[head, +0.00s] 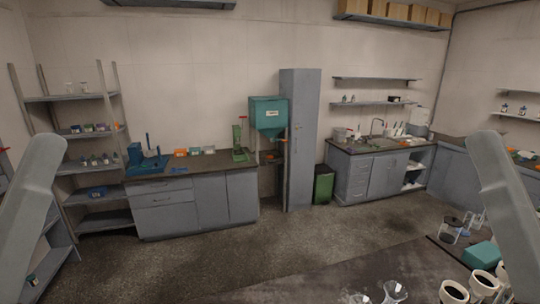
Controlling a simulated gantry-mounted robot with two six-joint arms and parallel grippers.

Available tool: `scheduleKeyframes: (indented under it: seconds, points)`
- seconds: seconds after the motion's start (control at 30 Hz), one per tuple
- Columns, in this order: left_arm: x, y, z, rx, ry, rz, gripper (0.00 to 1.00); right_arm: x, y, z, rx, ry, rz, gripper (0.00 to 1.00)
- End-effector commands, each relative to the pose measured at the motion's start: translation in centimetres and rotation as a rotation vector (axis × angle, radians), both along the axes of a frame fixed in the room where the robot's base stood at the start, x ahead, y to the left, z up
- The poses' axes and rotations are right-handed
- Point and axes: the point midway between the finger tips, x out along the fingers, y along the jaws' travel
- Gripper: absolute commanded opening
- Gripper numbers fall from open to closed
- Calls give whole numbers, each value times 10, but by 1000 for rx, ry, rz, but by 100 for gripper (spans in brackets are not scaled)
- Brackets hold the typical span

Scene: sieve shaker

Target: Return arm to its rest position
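A link of my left arm (30,210) shows at the left edge of the head view, slanting up to a rounded end. A link of my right arm (505,210) shows at the right edge in much the same pose. Neither gripper is in the picture, so I cannot see whether they are open or holding anything. Both visible arm links are clear of the benches in the picture.
A dark table (350,275) lies close at the lower right, with white cups (483,284), glass funnels and a teal box (481,256) near my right arm. Grey cabinets (190,205), a tall locker (300,140) and shelves line the far wall. The floor between is clear.

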Motion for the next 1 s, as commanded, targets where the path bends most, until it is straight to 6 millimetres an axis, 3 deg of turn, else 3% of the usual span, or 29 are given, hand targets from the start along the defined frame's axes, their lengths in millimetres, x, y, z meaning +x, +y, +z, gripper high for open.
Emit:
scheduleKeyframes:
  seconds: [0.03,0.17,0.3,0.43,0.57,1.0]
  points:
    - [-1,0,39,0,-6,0,77,-1,0,38,2,-4,0,77]
    - [-1,0,83,0,-7,0,77,0,-1,81,3,-3,0,77]
    - [-1,0,139,0,-6,0,77,0,-1,137,4,-3,-1,77]
    - [-1,0,179,0,-7,0,77,0,-1,177,4,-2,-1,77]
    - [-1,0,192,0,-6,0,77,1,-1,190,4,-2,-1,77]
    - [-1,0,188,0,-5,0,77,1,-1,186,5,-2,-1,77]
